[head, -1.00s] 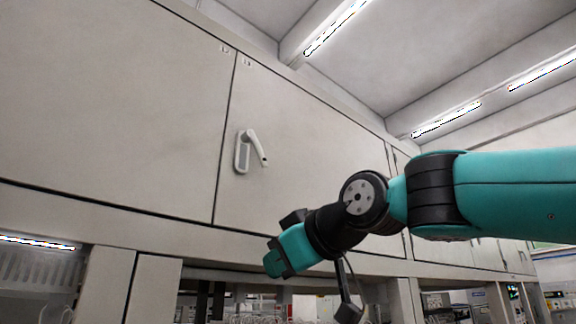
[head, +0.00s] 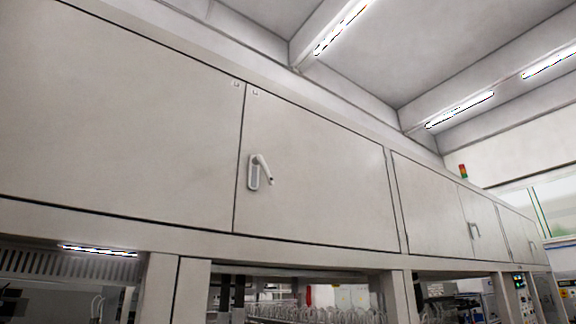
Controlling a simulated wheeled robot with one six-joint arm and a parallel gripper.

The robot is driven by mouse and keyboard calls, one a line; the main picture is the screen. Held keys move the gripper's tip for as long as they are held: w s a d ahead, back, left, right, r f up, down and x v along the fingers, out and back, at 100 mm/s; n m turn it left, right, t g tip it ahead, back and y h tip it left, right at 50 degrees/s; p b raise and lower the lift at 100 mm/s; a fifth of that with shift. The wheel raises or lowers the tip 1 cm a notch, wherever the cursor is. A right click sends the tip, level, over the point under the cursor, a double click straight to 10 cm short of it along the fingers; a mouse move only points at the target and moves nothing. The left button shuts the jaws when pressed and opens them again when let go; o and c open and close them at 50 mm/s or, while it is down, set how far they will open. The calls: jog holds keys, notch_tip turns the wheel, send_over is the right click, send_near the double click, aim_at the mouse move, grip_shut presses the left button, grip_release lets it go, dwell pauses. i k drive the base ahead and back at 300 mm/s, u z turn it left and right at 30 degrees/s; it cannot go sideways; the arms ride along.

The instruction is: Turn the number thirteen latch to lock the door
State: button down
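A pale lever latch (head: 261,172) sits on the left part of a grey cabinet door (head: 320,180) in the head view. Its handle slants from the upper left down to the right, away from its upright backplate. The door looks flush with the panel beside it. Small markings (head: 256,93) show near the door's upper left corner, too small to read. My gripper and arm are out of view.
A wide grey panel (head: 115,120) is left of the door. More cabinet doors with a similar latch (head: 474,231) recede to the right. Below are posts (head: 403,297) and open bays with equipment. Nothing visible stands in front of the latch.

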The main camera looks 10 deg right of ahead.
aim_at(259, 158)
jog(key=z, duration=0.9)
jog(key=i, duration=1.05)
jog(key=z, duration=0.05)
